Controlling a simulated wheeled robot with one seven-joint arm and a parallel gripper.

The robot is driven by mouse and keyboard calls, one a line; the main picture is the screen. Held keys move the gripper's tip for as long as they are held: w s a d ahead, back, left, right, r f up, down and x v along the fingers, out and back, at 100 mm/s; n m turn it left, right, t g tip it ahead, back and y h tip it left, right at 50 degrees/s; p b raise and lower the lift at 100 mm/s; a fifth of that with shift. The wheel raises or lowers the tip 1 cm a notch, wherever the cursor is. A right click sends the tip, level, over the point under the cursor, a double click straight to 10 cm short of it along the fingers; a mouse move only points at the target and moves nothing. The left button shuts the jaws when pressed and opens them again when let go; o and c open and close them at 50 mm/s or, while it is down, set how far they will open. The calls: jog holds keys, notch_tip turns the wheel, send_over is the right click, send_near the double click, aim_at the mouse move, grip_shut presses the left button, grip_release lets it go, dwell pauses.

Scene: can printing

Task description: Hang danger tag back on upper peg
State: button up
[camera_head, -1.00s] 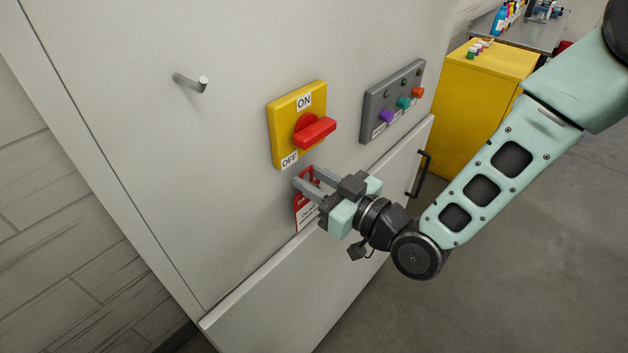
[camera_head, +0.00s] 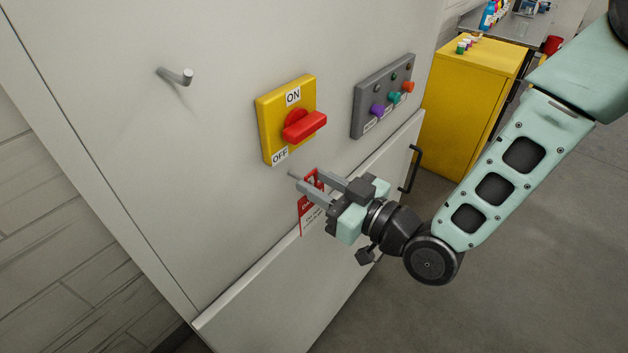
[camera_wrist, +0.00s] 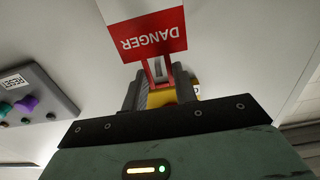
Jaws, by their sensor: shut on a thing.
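The red and white danger tag (camera_head: 307,216) hangs below my gripper (camera_head: 309,181) in front of the cabinet. My gripper is shut on the tag's red upper part. In the wrist view, the tag (camera_wrist: 147,35) shows upside-down "DANGER" lettering, and its red loop runs between the fingers of my gripper (camera_wrist: 160,78). The upper peg (camera_head: 177,76) is bare and sticks out of the cabinet face, up and left of my gripper. A small lower peg (camera_head: 293,175) shows just left of my fingertips, partly hidden by them.
A yellow switch box (camera_head: 286,120) with a red handle lies between the upper peg and my gripper. A grey button panel (camera_head: 383,96) is to its right. A cabinet door handle (camera_head: 412,168) sticks out right of my gripper. The cabinet face around the upper peg is clear.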

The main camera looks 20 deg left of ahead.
jog(key=shift+b+v, duration=0.35)
jog(key=shift+v, duration=1.2)
dwell(0.5)
